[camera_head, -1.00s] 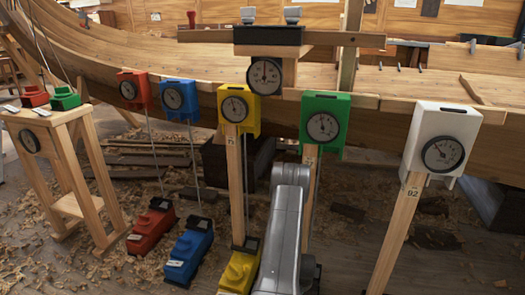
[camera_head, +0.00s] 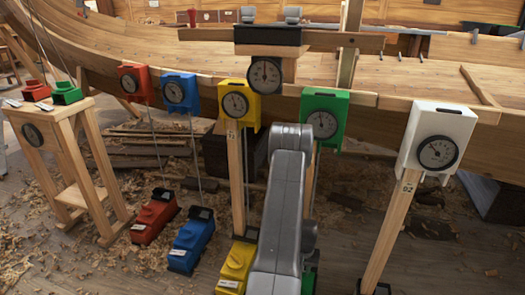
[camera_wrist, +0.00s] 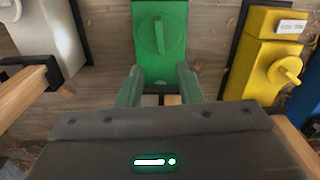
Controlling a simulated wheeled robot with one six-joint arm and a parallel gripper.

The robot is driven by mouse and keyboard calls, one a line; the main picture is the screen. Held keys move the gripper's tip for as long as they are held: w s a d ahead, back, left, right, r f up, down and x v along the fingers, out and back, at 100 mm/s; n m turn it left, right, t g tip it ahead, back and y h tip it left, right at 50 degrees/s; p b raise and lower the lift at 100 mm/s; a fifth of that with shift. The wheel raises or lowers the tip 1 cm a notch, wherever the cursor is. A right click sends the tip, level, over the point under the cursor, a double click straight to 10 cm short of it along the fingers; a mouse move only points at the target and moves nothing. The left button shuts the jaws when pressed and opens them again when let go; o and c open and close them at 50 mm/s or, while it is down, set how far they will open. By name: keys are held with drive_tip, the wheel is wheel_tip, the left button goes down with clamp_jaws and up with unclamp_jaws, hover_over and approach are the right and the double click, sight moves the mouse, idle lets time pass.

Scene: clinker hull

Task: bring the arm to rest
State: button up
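My arm (camera_head: 283,200) rises at the bottom centre of the head view, in front of the green box's post. My gripper is hidden there. In the wrist view my gripper (camera_wrist: 159,72) shows two greenish fingers, spread apart, with nothing seen held between them. A green floor box with a round knob (camera_wrist: 159,35) lies just beyond the fingertips. I cannot tell how far apart they are. In the head view that green box is mostly hidden behind my arm.
A yellow floor box (camera_head: 236,265), a blue one (camera_head: 190,242) and a red one (camera_head: 154,215) stand left of my arm. Dials hang along the hull (camera_head: 420,95), with a white dial box (camera_head: 437,138) at right. A wooden stand (camera_head: 70,160) is at left.

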wheel_tip(320, 180, down, 13)
drive_tip(key=b, duration=0.3)
drive_tip(key=shift+f+b, duration=0.1)
drive_tip(key=shift+b, duration=0.25)
drive_tip(key=shift+r+n+p, duration=0.3)
drive_tip(key=shift+n+p, duration=0.1)
drive_tip(key=shift+p, duration=0.05)
drive_tip(key=shift+n, duration=0.4)
drive_tip(key=n+p, duration=0.3)
drive_tip(key=n, duration=0.3)
drive_tip(key=shift+p, duration=0.4)
wheel_tip(320, 180, up, 14)
drive_tip(key=p, duration=0.3)
drive_tip(key=shift+f, duration=0.2)
